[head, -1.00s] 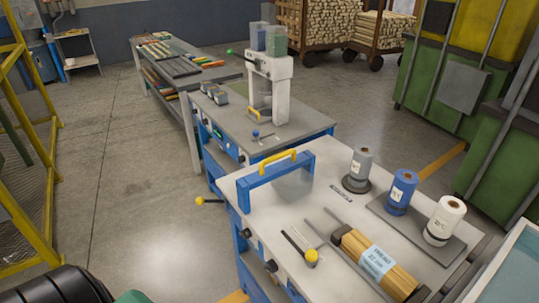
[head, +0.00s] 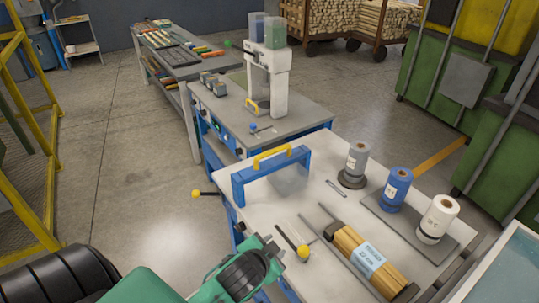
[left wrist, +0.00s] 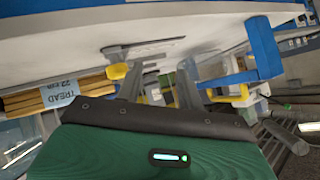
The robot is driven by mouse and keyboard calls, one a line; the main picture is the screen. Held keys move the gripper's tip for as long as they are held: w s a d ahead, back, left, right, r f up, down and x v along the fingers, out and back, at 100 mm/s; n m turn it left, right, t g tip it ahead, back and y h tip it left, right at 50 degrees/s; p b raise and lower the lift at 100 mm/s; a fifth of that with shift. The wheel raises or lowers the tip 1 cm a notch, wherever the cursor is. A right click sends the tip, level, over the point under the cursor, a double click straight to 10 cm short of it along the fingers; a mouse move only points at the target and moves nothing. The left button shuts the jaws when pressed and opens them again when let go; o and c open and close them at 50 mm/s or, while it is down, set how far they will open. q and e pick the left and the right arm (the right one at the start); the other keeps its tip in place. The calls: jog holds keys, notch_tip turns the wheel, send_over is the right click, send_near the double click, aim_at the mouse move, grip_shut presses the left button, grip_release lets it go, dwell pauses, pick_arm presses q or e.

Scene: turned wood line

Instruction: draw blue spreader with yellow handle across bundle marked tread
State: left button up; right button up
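The blue spreader with yellow handle (head: 238,191) stands upright on the near white-topped table in the head view, near its left edge. The wood bundle marked tread (head: 347,240) lies nearer the front, with a pale blue label; its label reads TREAD in the left wrist view (left wrist: 55,93). My green left arm reaches the table's left edge in the head view, but its fingers do not show there. In the left wrist view my left gripper (left wrist: 158,82) has two grey fingers apart with nothing between them. It is clear of the spreader. My right gripper is not in view.
A yellow-knobbed lever (head: 303,252) lies between spreader and bundle. Grey (head: 355,164), blue (head: 397,190) and white (head: 438,219) spools stand to the right. A press (head: 267,85) stands on the bench behind. Open floor lies left of the table.

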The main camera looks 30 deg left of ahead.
pick_arm(q)
jog(key=w+d+r+m+h, duration=0.3)
jog(key=w+r+m+h, duration=0.7)
jog(key=m, duration=0.5)
jog(key=w+d+r+m+h, duration=0.4)
jog(key=w+r+m+h, duration=0.5)
jog(key=r+m, duration=0.55)
jog(key=w+a+f+m+g+y, duration=0.1)
jog(key=a+m+g+y, duration=0.55)
jog(key=a+y, duration=1.5)
jog(key=h+p, duration=0.4)
jog(key=h, duration=0.4)
send_over(273, 169)
jog(key=w+a, duration=0.1)
jog(key=a, duration=0.2)
jog(key=shift+g, duration=0.35)
notch_tip(273, 169, down, 11)
jog(key=shift+w+f, duration=0.1)
jog(key=shift+w, duration=0.05)
jog(key=shift+w+d+f, duration=0.2)
jog(key=shift+d+f, duration=0.05)
jog(key=shift+f, duration=0.35)
